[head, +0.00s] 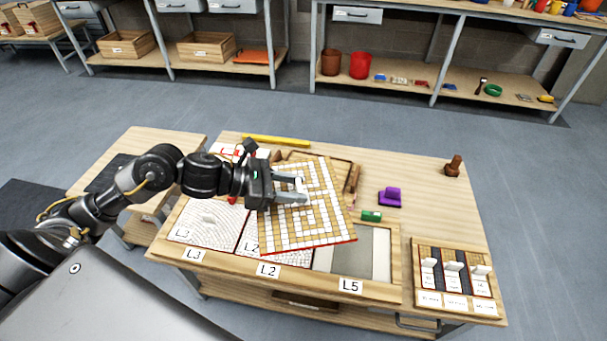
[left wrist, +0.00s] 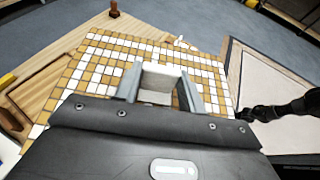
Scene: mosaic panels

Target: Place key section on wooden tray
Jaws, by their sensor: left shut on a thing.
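The key section (head: 325,222) is a square mosaic panel of tan and white tiles in a key pattern, with a red edge. My left gripper (head: 302,189) is shut on a pale block-like grip on its top; this grip (left wrist: 160,82) shows between the fingers in the left wrist view. The panel seems held above the bench, turned askew, over part of the L2 slot. The wooden tray (head: 354,178), with a brown rim, shows behind the panel, which hides much of it. My right gripper is not in view.
A wooden rack (head: 380,290) in front has slots labelled L3, L2 and L5. A green cylinder (head: 371,216) and a purple block (head: 390,197) lie right of the panel. A brown stamp (head: 453,166) stands far right. A yellow bar (head: 276,140) lies at the back edge.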

